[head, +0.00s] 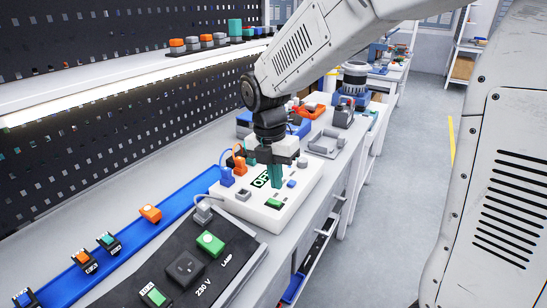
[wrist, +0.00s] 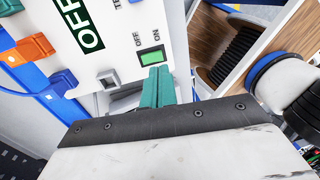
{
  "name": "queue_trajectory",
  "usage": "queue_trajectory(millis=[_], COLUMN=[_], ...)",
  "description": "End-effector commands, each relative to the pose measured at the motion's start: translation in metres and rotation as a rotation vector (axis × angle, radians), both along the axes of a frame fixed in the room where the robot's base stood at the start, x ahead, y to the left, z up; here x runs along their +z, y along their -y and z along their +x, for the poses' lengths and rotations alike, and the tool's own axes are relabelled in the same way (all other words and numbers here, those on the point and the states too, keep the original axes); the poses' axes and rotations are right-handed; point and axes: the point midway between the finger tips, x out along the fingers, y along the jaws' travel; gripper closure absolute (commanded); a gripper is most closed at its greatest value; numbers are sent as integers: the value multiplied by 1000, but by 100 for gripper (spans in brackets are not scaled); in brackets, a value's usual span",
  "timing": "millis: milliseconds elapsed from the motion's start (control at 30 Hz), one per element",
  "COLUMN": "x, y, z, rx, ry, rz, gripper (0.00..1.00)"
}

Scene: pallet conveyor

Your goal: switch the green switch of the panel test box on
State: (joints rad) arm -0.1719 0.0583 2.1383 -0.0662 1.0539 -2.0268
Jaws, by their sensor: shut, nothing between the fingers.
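The white panel test box (head: 262,214) lies on the bench in the head view, and its display (head: 261,180) reads OFF. Its green switch (head: 275,203) sits near the front edge. In the wrist view the green switch (wrist: 152,58) is a rocker in a dark frame, with OFF and ON printed beside it. My gripper (head: 277,188) points down over the box, its teal fingers shut and empty. In the wrist view the fingertips (wrist: 157,72) are right at the switch's lower edge; I cannot tell whether they touch it.
Orange (head: 239,163) and blue (head: 226,176) plugs stand on the box's left side. A dark lamp panel (head: 225,270) with green switches lies nearer, beside a blue rail (head: 180,203) with small modules. Grey and orange devices stand behind my gripper. The aisle floor is clear on the right.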

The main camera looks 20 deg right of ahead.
Motion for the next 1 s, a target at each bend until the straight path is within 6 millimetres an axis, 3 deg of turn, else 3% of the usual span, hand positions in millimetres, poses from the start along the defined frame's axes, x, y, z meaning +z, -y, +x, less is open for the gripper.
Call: queue_trajectory(millis=[100,300,1000], x=[-20,-39,-48], y=[2,3,4], z=[-3,-4,-6], rx=[0,-1,0], ry=[-4,-1,-1], rz=[0,0,1], gripper=[100,100,100])
